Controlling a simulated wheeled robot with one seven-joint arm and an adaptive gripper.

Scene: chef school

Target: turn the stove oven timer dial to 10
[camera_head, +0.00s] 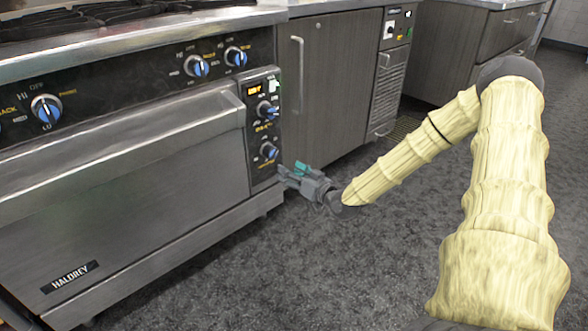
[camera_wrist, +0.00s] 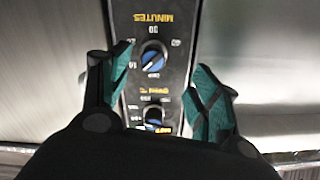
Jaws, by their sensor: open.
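The timer dial (camera_head: 268,151) is the lower knob on the oven's narrow black control panel (camera_head: 262,118), black with a blue face. In the wrist view the timer dial (camera_wrist: 153,58) appears upside down, below the yellow word MINUTES, with numbers around it. Which mark its pointer sits at is too small to tell. My gripper (camera_head: 287,173) is beside the panel's lower end, at the oven's right edge. In the wrist view my gripper (camera_wrist: 163,68) is open, with one teal-padded finger on each side of the panel and the dial between them. No contact with the dial is visible.
An upper knob (camera_head: 267,110) and an orange-lit display (camera_head: 254,90) sit above the timer dial. The oven's door handle (camera_head: 120,150) juts out to the left. Dark cabinets (camera_head: 335,90) stand to the right. The grey floor (camera_head: 300,260) in front is clear.

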